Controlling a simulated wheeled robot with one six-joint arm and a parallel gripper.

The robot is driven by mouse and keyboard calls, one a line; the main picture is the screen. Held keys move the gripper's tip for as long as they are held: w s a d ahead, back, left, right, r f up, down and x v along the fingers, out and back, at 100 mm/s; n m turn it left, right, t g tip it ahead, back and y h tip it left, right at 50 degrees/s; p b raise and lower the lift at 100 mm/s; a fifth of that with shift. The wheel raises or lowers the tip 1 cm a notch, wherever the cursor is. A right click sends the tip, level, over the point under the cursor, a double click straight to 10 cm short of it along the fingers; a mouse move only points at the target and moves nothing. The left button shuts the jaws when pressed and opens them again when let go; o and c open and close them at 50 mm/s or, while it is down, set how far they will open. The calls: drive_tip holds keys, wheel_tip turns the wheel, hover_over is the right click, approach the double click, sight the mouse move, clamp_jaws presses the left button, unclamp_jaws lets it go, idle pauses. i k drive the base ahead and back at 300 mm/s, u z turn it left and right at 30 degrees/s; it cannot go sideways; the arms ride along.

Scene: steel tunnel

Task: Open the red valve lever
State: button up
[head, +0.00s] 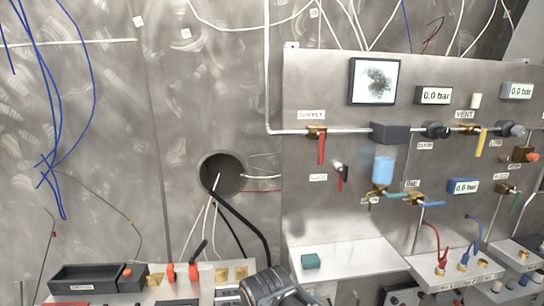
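The red valve lever (321,150) hangs straight down from a brass valve (316,132) under the "SUPPLY" label, on the steel panel. It stands crosswise to the horizontal pipe (350,130). A smaller dark red and black lever (343,177) sits just below and to its right. My gripper (272,288) appears as a dark shape at the bottom edge, cut off by the frame, well below the red lever and apart from it. Its fingers cannot be made out, and nothing shows held in it.
A yellow lever (481,143) hangs under "VENT", and a blue lever (432,204) lies lower right. A shelf (345,258) with a green block (311,261) juts out below the panel. A black tray (85,279) stands at lower left. Space before the red lever looks clear.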

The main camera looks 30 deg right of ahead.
sight(321, 135)
drive_tip(key=k, duration=0.65)
drive_tip(key=u, duration=0.5)
drive_tip(key=i, duration=1.1)
drive_tip(key=z, duration=0.65)
